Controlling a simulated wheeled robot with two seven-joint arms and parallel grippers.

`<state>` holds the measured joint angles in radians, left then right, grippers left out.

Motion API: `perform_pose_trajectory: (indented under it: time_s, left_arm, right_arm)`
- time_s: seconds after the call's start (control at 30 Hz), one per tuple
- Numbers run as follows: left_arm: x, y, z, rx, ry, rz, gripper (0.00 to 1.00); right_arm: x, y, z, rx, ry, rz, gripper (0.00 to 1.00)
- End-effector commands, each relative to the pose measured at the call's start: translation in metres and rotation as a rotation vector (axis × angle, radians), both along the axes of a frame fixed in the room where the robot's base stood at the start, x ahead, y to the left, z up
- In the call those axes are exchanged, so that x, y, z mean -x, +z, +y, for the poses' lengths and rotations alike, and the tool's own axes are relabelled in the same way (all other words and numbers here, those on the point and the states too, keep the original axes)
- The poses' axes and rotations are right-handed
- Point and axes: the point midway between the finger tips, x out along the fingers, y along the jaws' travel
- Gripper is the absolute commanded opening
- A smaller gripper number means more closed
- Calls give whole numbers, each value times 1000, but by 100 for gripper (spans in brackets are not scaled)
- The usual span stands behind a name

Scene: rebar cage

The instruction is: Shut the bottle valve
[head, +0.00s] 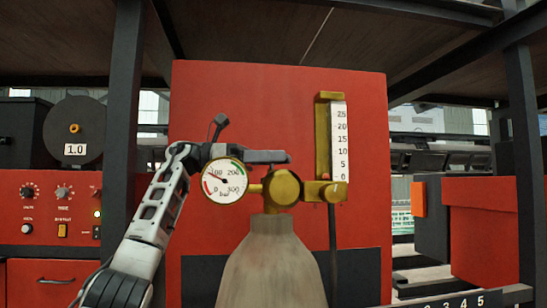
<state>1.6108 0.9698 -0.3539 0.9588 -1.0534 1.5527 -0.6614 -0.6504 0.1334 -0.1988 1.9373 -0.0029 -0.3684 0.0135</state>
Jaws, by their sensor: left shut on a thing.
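A pale gas bottle (270,262) stands upright in the middle of the head view. On its neck is the brass bottle valve (281,188), with a round pressure gauge (224,185) on its left. The gauge needle points to the upper left, near the 100 mark. On the valve's right is a brass flowmeter with a white scale (339,140), marked 0 to 25. My left gripper (274,157) reaches in from the left, behind the gauge and just above the brass body. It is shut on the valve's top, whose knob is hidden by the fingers. My right gripper is not in view.
A red panel (260,90) stands close behind the bottle. A dark post (123,120) and a red control unit (50,205) with knobs are at the left. A red box (480,220) and shelving are at the right. A dark hose (333,235) hangs below the flowmeter.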

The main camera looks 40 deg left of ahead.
Motion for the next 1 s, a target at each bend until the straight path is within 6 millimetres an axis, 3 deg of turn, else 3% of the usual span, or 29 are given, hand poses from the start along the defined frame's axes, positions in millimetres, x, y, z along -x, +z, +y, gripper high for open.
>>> perform_pose_trajectory:
  time_s: [0.4, 1.0]
  left_arm:
    - [1, 1, -1, 3, -193, -1, 38]
    - [1, 0, 0, 0, -233, 2, 38]
  right_arm:
    - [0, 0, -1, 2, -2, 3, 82]
    - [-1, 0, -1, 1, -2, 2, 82]
